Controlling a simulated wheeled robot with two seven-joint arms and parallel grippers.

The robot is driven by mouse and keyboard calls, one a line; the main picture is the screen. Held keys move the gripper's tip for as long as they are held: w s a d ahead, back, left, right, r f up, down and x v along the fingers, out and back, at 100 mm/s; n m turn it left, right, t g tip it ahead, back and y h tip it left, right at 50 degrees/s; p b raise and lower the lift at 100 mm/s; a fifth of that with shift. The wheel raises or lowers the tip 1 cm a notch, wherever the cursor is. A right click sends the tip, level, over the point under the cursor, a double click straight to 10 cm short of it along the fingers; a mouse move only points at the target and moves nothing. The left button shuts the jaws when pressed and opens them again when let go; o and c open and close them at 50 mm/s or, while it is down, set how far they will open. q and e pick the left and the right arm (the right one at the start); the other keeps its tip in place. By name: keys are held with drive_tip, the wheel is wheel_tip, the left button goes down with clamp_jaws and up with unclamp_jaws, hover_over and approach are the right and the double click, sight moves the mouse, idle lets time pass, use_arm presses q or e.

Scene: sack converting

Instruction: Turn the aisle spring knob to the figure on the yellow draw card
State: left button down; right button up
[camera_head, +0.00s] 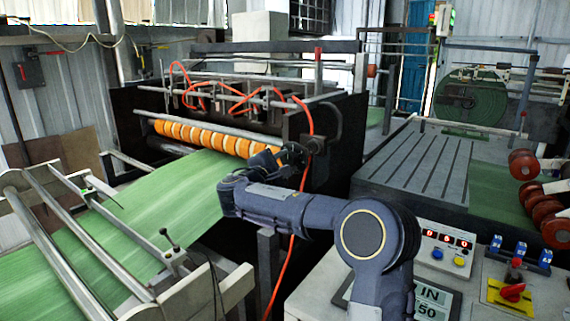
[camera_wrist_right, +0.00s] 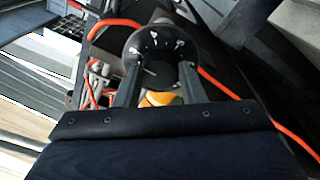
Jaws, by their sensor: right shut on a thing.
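The spring knob shows in the right wrist view as a dark round dial (camera_wrist_right: 158,48) with white scale marks and a pale pointer line on its face. My right gripper (camera_wrist_right: 159,72) has one finger on each side of the knob and is shut on it; the pointer's figure is too small to read. In the head view my right gripper (camera_head: 296,155) is at the near side of the black machine frame, where the knob is mostly hidden. My left gripper is not in view.
Green sack web (camera_head: 120,215) runs over the rollers at left. An orange hose (camera_head: 291,240) hangs beside my right arm. A console (camera_head: 445,247) with red digits and a partly hidden "IN 50" sign (camera_head: 435,300) stand at lower right, near a red switch on a yellow plate (camera_head: 495,293).

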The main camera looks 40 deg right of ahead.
drive_tip(key=n+p, duration=0.2)
drive_tip(key=shift+a+r+p, duration=0.1)
drive_tip(key=shift+r+p, duration=0.15)
drive_tip(key=shift+p, duration=0.05)
drive_tip(key=n+p, duration=0.4)
drive_tip(key=shift+r+y, duration=0.1)
drive_tip(key=shift+y, duration=0.2)
drive_tip(key=shift+f+n+g+p, duration=0.2)
drive_tip(key=shift+n+g+p, duration=0.2)
drive_tip(key=shift+n+p, duration=1.45)
drive_tip(key=shift+w, duration=0.1)
drive_tip(key=o, duration=1)
drive_tip(key=shift+c, duration=0.2)
